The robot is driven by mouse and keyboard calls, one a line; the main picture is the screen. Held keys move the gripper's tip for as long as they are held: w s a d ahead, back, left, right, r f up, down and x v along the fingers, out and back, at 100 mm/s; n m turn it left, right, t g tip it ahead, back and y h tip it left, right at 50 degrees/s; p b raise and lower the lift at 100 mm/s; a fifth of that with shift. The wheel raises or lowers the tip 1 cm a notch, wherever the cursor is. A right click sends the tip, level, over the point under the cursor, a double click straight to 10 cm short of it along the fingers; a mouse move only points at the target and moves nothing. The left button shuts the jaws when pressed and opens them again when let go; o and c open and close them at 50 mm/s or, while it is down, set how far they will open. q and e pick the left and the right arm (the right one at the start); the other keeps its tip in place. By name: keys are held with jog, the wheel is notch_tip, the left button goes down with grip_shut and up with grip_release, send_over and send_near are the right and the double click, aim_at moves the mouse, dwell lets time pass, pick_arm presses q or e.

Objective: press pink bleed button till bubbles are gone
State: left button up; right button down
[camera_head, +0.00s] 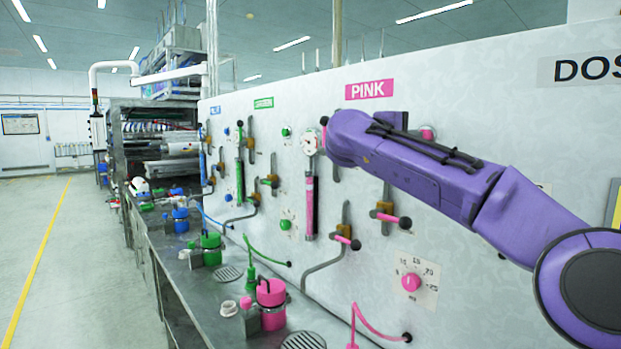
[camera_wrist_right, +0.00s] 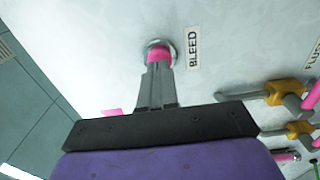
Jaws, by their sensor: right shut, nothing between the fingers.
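The pink bleed button (camera_wrist_right: 158,52) sits in a round metal collar on the white panel, beside a BLEED label (camera_wrist_right: 194,47). My right gripper (camera_wrist_right: 157,68) is shut and empty, its fingertips right at the button. I cannot tell whether they touch or push it in. In the head view a pink button (camera_head: 427,132) shows just above my purple right arm, and the gripper is hidden behind the arm. The upright pink sight tube (camera_head: 310,207) is left of the arm. Bubbles in it are too small to tell. My left gripper is not in view.
A pink valve lever (camera_head: 348,242), another pink lever (camera_head: 391,218) and a pink dial (camera_head: 411,282) are on the panel below my arm. A pink bottle (camera_head: 271,304) stands on the metal bench. Yellow-bodied valves (camera_wrist_right: 284,93) lie right of the gripper in the wrist view.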

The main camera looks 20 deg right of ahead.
jog(key=shift+w+d, duration=0.15)
jog(key=shift+d, duration=0.1)
dwell(0.3)
jog(key=shift+w+d, duration=0.2)
jog(key=shift+d, duration=0.4)
jog(key=shift+a, duration=0.1)
jog(key=shift+b+v, duration=0.4)
jog(key=shift+v, duration=0.4)
jog(key=b+v, duration=0.3)
jog(key=v, duration=0.5)
